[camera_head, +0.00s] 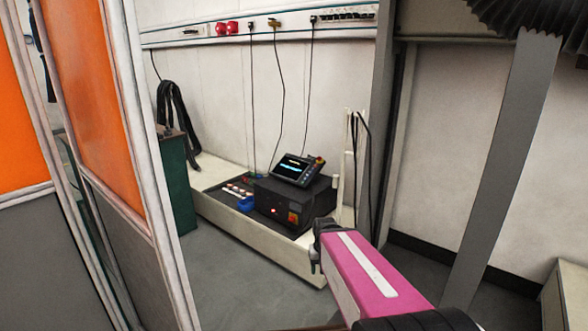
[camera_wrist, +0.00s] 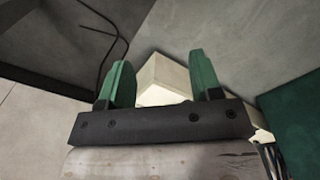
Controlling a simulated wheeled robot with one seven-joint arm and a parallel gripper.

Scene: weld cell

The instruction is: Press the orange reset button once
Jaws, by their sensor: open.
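A black control box (camera_head: 275,205) sits on the low cream bench (camera_head: 245,238) by the back wall. A small orange-red patch (camera_head: 294,217) shows on the right of its front face; it is too small to tell whether this is the reset button. My gripper (camera_head: 315,262) is in front of the bench's right end, to the right of and below the box in the picture. In the wrist view my gripper (camera_wrist: 160,62) has its two green fingers apart, with nothing between them. The box does not show clearly there.
A tilted screen (camera_head: 295,169) lies on top of the box. A blue ring-shaped item (camera_head: 246,204) and several small items lie on the bench to its left. A green cabinet (camera_head: 177,183) and an orange-paned partition (camera_head: 97,90) stand at left. A grey post (camera_head: 492,175) stands at right.

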